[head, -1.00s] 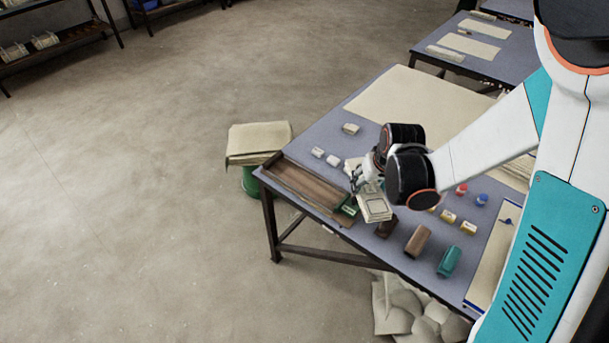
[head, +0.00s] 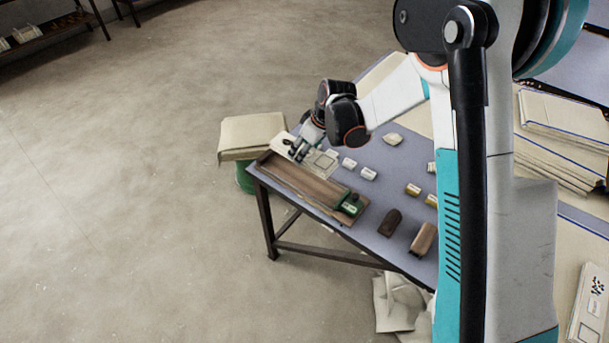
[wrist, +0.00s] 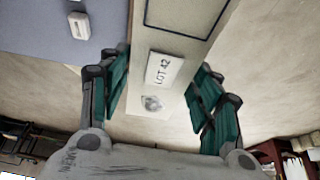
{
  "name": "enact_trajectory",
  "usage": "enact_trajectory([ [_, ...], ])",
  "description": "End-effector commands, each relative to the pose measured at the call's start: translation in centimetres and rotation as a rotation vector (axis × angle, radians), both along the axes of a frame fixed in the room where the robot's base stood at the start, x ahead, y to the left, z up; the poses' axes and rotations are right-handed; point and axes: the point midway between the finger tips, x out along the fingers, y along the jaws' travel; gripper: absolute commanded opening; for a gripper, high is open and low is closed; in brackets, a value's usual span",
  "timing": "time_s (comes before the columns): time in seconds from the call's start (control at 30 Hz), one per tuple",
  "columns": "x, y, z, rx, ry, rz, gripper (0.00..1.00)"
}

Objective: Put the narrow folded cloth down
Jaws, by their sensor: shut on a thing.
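The narrow folded cloth (head: 322,163) is beige with a dark outlined rectangle. In the head view it is at the table's left end, beside or over the back end of the wooden tray (head: 305,185); whether it touches the tabletop I cannot tell. My gripper (head: 300,150) is at the cloth's left part. A white LOT 42 label (wrist: 163,71) and a round grey mark face the camera.
A beige cloth stack (head: 250,134) lies on a green bin (head: 245,178) just left of the table. Small white blocks (head: 358,168) and brown blocks (head: 391,222) stand on the blue-grey table (head: 365,228). Open floor (head: 120,230) lies to the left.

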Motion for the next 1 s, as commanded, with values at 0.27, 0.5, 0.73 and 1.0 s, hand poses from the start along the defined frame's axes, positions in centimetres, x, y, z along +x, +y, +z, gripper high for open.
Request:
enact_trajectory([
  [0.27, 0.0, 0.0, -5.4, 0.000, 0.000, -0.001, 0.28],
  [0.5, 0.0, 0.0, -6.8, 0.000, 0.000, -0.001, 0.28],
  [0.73, 0.0, 0.0, -10.1, 0.000, 0.000, -0.001, 0.28],
  [1.0, 0.0, 0.0, -10.2, 0.000, 0.000, -0.001, 0.28],
])
